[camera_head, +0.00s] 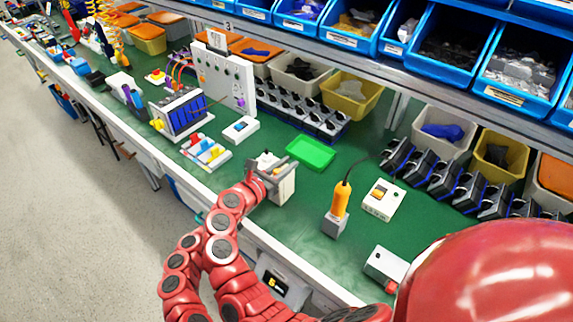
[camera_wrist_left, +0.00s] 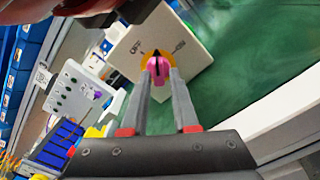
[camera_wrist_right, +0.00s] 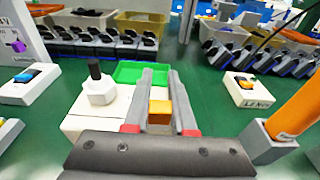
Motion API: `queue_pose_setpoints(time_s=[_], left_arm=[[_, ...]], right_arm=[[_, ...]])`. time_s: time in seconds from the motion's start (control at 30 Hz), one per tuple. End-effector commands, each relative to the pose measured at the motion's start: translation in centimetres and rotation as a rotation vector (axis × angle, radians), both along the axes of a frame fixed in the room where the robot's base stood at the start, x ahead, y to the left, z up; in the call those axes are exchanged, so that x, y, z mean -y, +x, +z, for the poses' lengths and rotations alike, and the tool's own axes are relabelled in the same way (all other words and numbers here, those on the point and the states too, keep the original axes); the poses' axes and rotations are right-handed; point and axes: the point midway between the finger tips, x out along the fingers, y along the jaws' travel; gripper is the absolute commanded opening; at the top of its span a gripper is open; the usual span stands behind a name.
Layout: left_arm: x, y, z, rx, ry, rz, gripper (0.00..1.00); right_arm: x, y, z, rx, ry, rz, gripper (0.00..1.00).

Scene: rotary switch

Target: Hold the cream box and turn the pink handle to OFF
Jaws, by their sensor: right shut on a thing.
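The cream box (camera_head: 284,189) stands upright near the bench's front edge in the head view. My right gripper (camera_head: 268,168) is at its top. In the left wrist view, the pink handle (camera_wrist_left: 158,70) is on a yellow disc on the box's labelled face (camera_wrist_left: 188,48). My left gripper (camera_wrist_left: 163,78) is open, its fingertips close around the handle; contact is unclear.
A green tray (camera_head: 311,153) lies behind the box. To the right stand an orange-handled tool (camera_head: 340,203) and a small switch box (camera_head: 382,201). A white switch box (camera_head: 241,129) and connector blocks (camera_head: 206,152) are to the left. Green bench is free between them.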

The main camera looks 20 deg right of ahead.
Motion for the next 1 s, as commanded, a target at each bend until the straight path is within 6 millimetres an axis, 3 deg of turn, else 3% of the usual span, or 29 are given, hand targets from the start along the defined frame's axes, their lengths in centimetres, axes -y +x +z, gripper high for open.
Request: queue_pose_setpoints(time_s=[0.1,0.47,1.0], left_arm=[[0.0,0.1,0.3,0.005,-0.005,0.000,0.47],[-0.1,0.0,0.5,0.008,-0.009,0.000,0.47],[-4.1,-2.0,0.7,0.012,-0.013,0.001,0.47]], right_arm=[[0.0,0.0,-0.1,-0.003,-0.001,-0.001,0.00],[0.1,0.0,-0.1,-0.004,-0.002,0.000,0.00],[0.4,-0.1,-0.2,-0.005,-0.006,-0.007,0.00]])
